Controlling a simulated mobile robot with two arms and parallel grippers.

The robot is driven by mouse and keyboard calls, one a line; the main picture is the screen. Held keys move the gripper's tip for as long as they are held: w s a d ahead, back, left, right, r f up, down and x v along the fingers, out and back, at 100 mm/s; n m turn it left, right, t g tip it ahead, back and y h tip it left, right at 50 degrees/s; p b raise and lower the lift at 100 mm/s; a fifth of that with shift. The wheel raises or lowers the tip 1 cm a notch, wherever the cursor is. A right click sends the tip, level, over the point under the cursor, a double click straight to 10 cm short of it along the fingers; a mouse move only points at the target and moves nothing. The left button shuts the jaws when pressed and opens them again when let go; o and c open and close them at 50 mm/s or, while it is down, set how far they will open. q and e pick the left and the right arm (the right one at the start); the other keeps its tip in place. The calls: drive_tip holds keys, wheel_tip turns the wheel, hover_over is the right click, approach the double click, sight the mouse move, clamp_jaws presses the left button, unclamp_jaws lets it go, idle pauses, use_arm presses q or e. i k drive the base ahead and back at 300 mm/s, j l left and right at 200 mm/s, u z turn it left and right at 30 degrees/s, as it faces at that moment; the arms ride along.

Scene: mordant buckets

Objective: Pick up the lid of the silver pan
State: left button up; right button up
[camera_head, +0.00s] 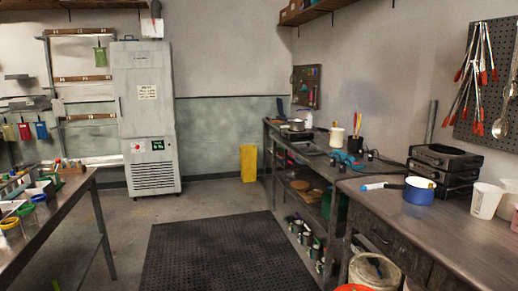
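A small silver pan (296,125) stands at the far end of the metal workbench along the right wall. It is far away and small, so I cannot make out clearly whether a lid is on it. Neither of my grippers shows in the head view.
A dark rubber mat (228,252) covers the open floor between the right workbench (455,222) and a left table (66,205). A blue pot (419,191) and a stacked hotplate (440,163) stand nearer on the right. A grey cabinet (150,120) and yellow block (248,163) stand behind.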

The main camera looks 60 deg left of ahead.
sight(305, 148)
drive_tip(key=u, duration=1.55)
